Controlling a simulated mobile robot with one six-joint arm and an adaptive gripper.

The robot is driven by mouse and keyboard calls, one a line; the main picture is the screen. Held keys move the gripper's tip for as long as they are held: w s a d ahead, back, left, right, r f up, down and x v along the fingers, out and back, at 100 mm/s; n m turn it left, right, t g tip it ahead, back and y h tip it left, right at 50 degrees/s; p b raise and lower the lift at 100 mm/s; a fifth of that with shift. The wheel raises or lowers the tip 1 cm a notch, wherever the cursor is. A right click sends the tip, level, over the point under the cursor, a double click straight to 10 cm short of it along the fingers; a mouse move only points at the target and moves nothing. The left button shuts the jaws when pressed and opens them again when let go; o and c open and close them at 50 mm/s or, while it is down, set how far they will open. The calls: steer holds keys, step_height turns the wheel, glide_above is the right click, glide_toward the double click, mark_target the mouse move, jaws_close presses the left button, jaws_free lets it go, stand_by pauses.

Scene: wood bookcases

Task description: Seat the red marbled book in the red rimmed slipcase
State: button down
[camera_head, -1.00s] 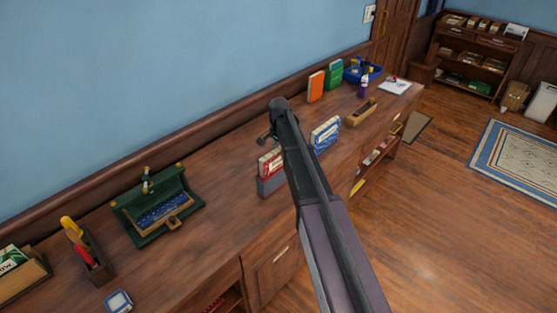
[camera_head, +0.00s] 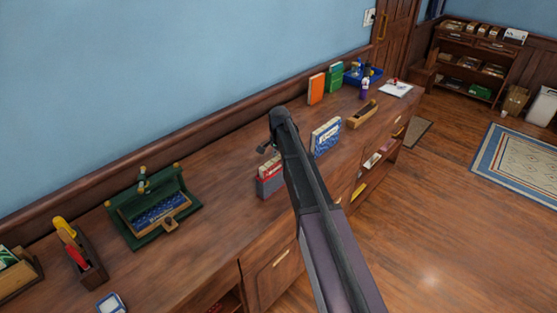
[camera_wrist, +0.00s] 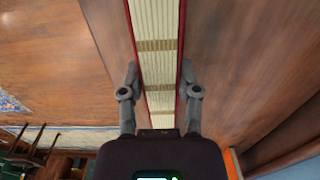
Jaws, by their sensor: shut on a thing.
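In the wrist view my gripper (camera_wrist: 160,88) is shut on the red marbled book (camera_wrist: 160,50), one finger on each side. Its cream page edges show between two thin red covers. In the head view the book (camera_head: 271,164) stands upright with its lower part inside the grey red rimmed slipcase (camera_head: 270,187) on the wooden counter. Some of the book still shows above the rim. My arm covers the right side of both, and the fingertips are hidden there. How deep the book sits cannot be told exactly.
A blue marbled book (camera_head: 326,138) stands just right of my arm. Behind it are an orange book (camera_head: 316,87), a green book (camera_head: 334,78) and a blue bin (camera_head: 363,75). A green open case (camera_head: 155,208) lies to the left, with bare counter between it and the slipcase.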

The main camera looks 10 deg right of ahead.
steer(key=shift+f, duration=0.1)
steer(key=shift+c, duration=1.6)
jaws_free()
steer(key=shift+r, duration=0.2)
step_height(320, 180, up, 12)
steer(key=p, duration=1.2)
steer(key=shift+s, duration=0.1)
steer(key=s+n, duration=1)
steer(key=s, duration=1.9)
steer(key=shift+n, duration=0.4)
